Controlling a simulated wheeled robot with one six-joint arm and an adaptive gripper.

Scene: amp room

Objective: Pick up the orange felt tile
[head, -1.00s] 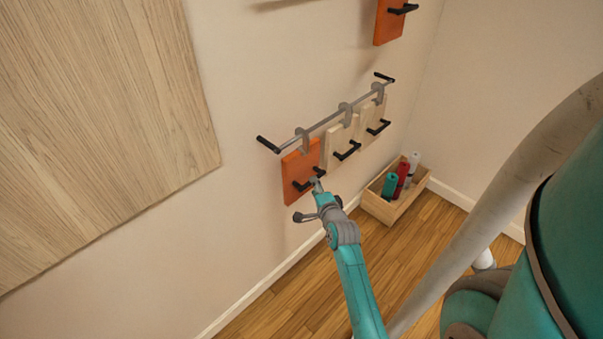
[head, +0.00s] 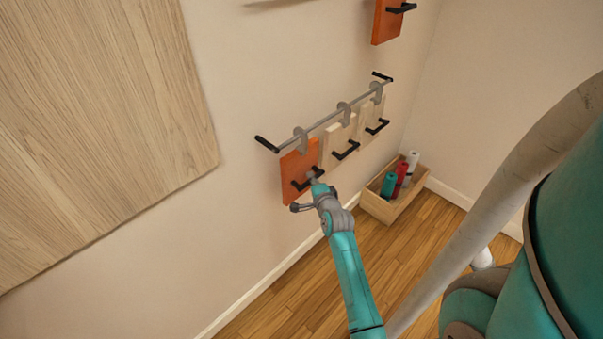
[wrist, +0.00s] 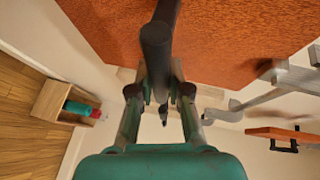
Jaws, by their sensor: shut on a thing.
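The orange felt tile (head: 299,164) hangs by a grey hook (head: 300,137) from the metal rail (head: 327,120) on the wall, the leftmost of three hanging tiles. A black bar handle (head: 306,180) sticks out from its face. My gripper (head: 313,178) is at the handle's right part, shut on it. In the wrist view the dark handle (wrist: 157,50) runs between my fingers, with the orange felt face (wrist: 215,40) of the tile close behind. My fingertips are partly hidden by the handle.
Two pale tiles (head: 340,142) with black handles hang just right. Another orange tile (head: 387,22) is higher on the wall. A wooden box (head: 383,208) with coloured rolls stands on the floor. A large wood panel (head: 95,120) is at left.

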